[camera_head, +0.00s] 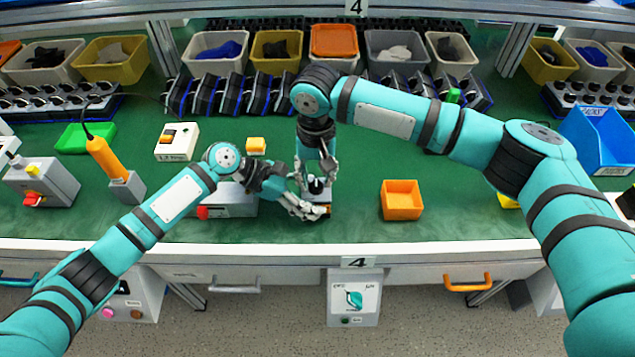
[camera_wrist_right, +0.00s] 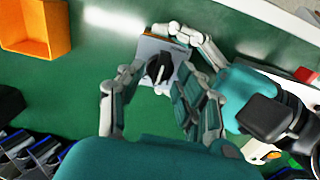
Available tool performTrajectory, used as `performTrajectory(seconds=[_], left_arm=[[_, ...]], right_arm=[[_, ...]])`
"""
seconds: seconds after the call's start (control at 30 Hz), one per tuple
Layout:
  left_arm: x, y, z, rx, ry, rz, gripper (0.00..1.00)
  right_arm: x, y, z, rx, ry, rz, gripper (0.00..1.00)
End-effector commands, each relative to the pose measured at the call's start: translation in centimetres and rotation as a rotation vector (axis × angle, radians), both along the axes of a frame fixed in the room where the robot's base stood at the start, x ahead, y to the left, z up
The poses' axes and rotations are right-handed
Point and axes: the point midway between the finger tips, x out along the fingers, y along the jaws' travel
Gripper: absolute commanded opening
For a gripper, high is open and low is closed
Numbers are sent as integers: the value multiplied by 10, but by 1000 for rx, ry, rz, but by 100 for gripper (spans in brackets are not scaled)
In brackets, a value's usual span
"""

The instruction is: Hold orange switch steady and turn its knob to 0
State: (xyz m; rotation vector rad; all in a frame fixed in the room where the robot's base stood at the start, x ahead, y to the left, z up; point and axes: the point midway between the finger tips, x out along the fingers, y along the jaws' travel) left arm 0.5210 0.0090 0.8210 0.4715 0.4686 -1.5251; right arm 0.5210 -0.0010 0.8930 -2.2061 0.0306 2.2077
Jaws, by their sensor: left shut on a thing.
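The switch (camera_wrist_right: 150,46) is a small light-grey box with an orange edge and a black knob (camera_wrist_right: 160,68) on top. In the head view, the switch (camera_head: 326,196) sits on the green bench near its front edge, partly hidden by both grippers. My left gripper (camera_head: 312,205) comes in from the left, low at the bench, and is shut on the switch's body. My right gripper (camera_head: 316,180) points down from above. Its fingers, also in the right wrist view (camera_wrist_right: 160,80), are spread on either side of the knob; contact is unclear. The knob's markings are unreadable.
An orange open bin (camera_head: 401,200) stands to the right of the switch. A grey box with a red part (camera_head: 228,200) lies under my left arm. Rows of dark devices and several bins line the back.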

Motion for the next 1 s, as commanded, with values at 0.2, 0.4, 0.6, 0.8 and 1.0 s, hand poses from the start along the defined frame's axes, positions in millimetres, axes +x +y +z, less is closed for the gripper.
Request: performTrajectory(seconds=[0.2, 0.4, 0.6, 0.8, 1.0], left_arm=[[0, 0, -1, 1, 1, 0, 29], [0, 0, -1, 1, 1, 0, 29], [0, 0, -1, 1, 1, 0, 29], [0, 0, -1, 1, 1, 0, 29], [0, 0, -1, 1, 1, 0, 29]], right_arm=[[0, 0, 1, 0, -1, -1, 35], [0, 0, 15, 1, -2, -1, 35], [0, 0, 31, 0, -2, -1, 35], [0, 0, 45, 0, 0, -1, 35], [0, 0, 50, 1, 0, -1, 35]])
